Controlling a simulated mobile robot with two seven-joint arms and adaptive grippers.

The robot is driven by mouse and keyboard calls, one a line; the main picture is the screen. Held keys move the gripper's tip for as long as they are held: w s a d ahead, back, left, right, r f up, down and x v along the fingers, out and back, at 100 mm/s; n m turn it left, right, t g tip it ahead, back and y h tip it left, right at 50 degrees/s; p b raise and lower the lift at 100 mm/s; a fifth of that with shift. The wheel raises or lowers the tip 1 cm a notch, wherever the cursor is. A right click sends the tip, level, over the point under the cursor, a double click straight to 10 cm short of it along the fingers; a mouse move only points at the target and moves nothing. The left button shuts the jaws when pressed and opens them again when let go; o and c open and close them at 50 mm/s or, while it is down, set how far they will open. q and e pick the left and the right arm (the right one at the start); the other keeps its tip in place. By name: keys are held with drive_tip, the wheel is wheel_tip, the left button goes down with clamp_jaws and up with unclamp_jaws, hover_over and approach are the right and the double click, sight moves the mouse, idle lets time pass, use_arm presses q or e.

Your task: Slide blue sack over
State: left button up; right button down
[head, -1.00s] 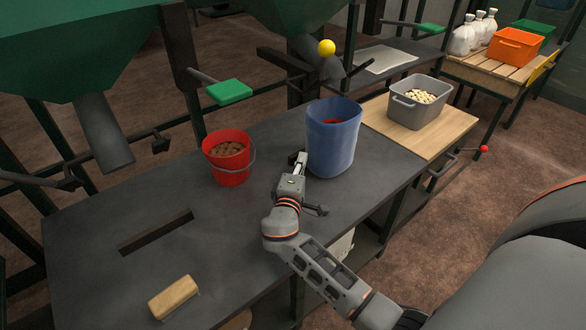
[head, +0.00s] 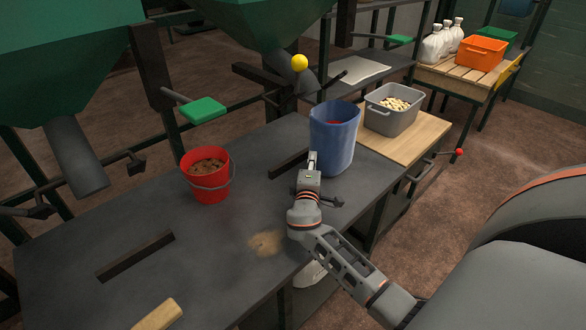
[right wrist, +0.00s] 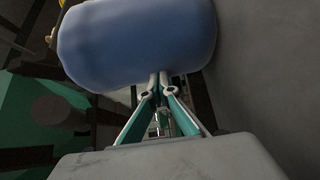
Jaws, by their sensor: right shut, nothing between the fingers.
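The blue sack (head: 334,145) stands upright and open-topped on the dark table, close to the wooden board, with something red just visible inside. My right gripper (head: 312,158) is at the left front side of the sack. In the right wrist view its fingertips (right wrist: 160,76) are together and empty, against or very near the sack's side (right wrist: 140,40); I cannot tell whether they touch. My left gripper is out of view.
A red bucket (head: 206,186) with brown contents stands left on the dark table (head: 215,245). A grey crate (head: 391,122) sits on the wooden board (head: 415,139) right of the sack. Dark slots and a tan block (head: 158,314) are at left. Green hoppers hang behind.

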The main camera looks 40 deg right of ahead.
sight(332, 149)
drive_tip(key=d, duration=0.7)
drive_tip(key=shift+s+d+f+b, duration=0.1)
drive_tip(key=shift+s+d+b, duration=0.05)
drive_tip(key=shift+d+b, duration=0.2)
drive_tip(key=shift+d, duration=0.3)
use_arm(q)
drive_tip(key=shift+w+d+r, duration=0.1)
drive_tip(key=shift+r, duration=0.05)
use_arm(e)
drive_tip(key=shift+a, duration=0.1)
